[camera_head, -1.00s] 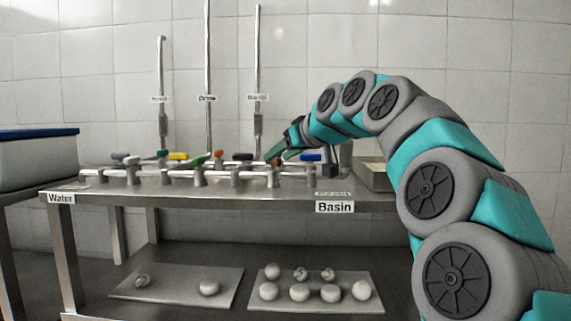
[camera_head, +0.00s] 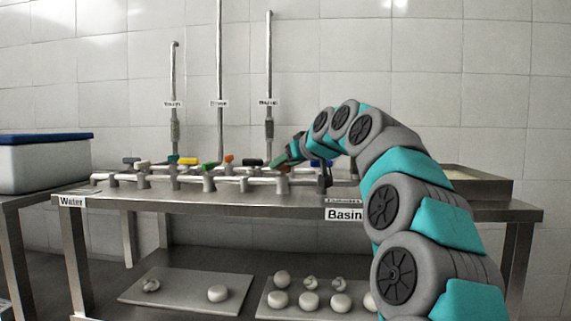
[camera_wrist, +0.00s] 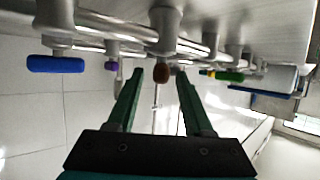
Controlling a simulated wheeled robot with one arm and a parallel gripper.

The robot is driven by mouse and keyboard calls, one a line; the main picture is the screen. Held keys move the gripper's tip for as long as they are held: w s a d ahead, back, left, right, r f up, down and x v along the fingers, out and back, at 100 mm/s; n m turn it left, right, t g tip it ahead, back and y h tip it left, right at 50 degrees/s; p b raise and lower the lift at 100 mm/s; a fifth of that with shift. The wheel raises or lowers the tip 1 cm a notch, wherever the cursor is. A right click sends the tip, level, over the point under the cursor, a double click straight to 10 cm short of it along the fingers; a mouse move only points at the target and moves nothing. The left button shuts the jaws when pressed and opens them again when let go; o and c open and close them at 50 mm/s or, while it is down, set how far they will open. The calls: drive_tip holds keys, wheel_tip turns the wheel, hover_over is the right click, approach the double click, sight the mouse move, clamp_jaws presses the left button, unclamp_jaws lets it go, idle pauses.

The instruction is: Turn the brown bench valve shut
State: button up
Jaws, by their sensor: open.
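The brown bench valve's handle (camera_wrist: 160,73) shows in the wrist view as a small dark brown knob below a grey pipe fitting. My gripper (camera_wrist: 157,88) is open, with one green finger on each side of the brown handle; I cannot tell whether either finger touches it. In the head view my gripper (camera_head: 279,162) is over the right part of the bench pipework (camera_head: 233,172). There the brown handle is small and mostly hidden by my fingers.
Orange (camera_head: 229,158) and yellow (camera_head: 188,161) handles stand nearby. A metal basin (camera_head: 478,183) is at the bench's right.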

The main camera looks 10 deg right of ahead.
drive_tip(key=shift+c, duration=0.2)
clamp_jaws()
idle(0.4)
